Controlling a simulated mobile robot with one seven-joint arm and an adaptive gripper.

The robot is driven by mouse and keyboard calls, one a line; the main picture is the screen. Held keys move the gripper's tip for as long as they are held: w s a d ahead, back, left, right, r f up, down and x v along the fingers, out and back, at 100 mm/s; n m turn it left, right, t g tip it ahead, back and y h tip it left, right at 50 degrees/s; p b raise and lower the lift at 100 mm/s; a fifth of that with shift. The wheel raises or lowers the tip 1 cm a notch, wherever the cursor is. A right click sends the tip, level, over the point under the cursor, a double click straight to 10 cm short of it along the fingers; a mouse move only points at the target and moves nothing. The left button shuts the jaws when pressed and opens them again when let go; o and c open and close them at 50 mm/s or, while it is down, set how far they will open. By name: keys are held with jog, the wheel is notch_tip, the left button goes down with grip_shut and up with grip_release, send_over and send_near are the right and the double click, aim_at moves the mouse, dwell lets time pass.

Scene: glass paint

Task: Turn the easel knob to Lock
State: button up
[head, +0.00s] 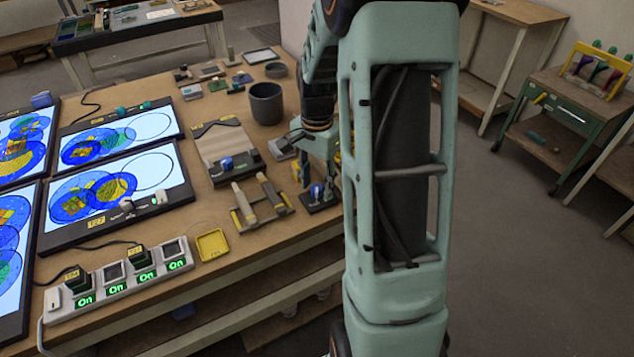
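A tilted beige board on a dark base, which looks like the easel (218,140), stands on the workbench left of my arm. A blue knob (227,163) sits at its lower front edge; which setting it points to is too small to read. A second blue knob (317,190) is on a dark base near the bench's right edge. My gripper (316,172) points down close above this second knob, to the right of the easel. The gripper is small and partly merged with what is behind it, so its opening and any contact are unclear.
A dark grey cup (266,103) stands behind the easel. Wooden-handled tools (257,200) lie on a rack in front. Lit panels (118,197) with coloured glass fill the left. A power strip (120,282) and a yellow tray (212,245) are at the front.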

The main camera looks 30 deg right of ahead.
grip_shut()
jog(key=shift+n, duration=0.4)
jog(key=n, duration=0.5)
jog(key=shift+n, duration=0.3)
jog(key=n, duration=0.5)
jog(key=shift+w+n, duration=0.1)
jog(key=shift+n, duration=0.3)
grip_release()
